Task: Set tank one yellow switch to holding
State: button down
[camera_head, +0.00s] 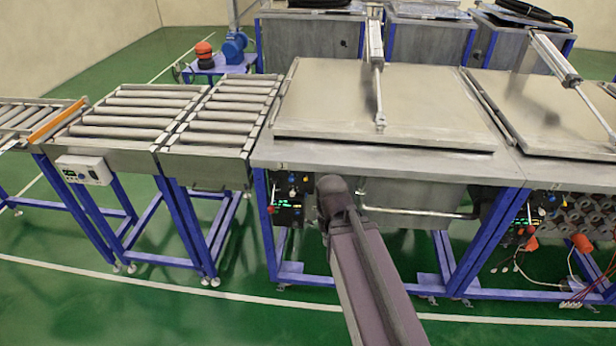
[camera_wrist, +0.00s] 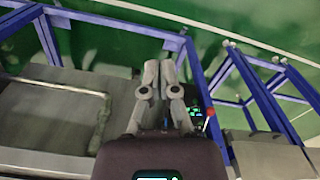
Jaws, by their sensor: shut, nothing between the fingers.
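The nearest tank (camera_head: 400,197) on the left, with its flat grey lid (camera_head: 320,95) lying shut, has a small mark like a "1" on its front edge. A dark control panel (camera_head: 290,215) with green lit displays and small knobs sits under that edge, left of my arm. The panel (camera_wrist: 197,113) also shows in the wrist view, partly hidden behind my gripper (camera_wrist: 160,65). My arm hides the gripper in the head view.
A roller conveyor (camera_head: 130,120) with a small control box (camera_head: 83,169) stands left of the tank. Blue frame legs (camera_head: 268,230) and a pipe (camera_head: 420,213) lie close to my arm. A second tank lid (camera_head: 550,110) is at right.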

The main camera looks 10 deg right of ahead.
jog(key=w+r+m+t+p, duration=0.1)
jog(key=w+r+t+p, duration=0.2)
jog(key=w, duration=0.7)
jog(key=w+r+m+t+p, duration=0.2)
jog(key=w+r, duration=0.5)
jog(key=w, duration=0.4)
jog(key=t+p, duration=0.1)
jog(key=p, duration=0.1)
jog(key=shift+w+r+p, duration=0.3)
jog(key=shift+r+p, duration=0.05)
jog(key=shift+f, duration=0.15)
jog(key=b, duration=1.2)
send_near(306, 179)
jog(key=x, duration=0.7)
jog(key=shift+w+d+f, duration=0.1)
jog(key=shift+w+f, duration=0.1)
jog(key=shift+f, duration=0.1)
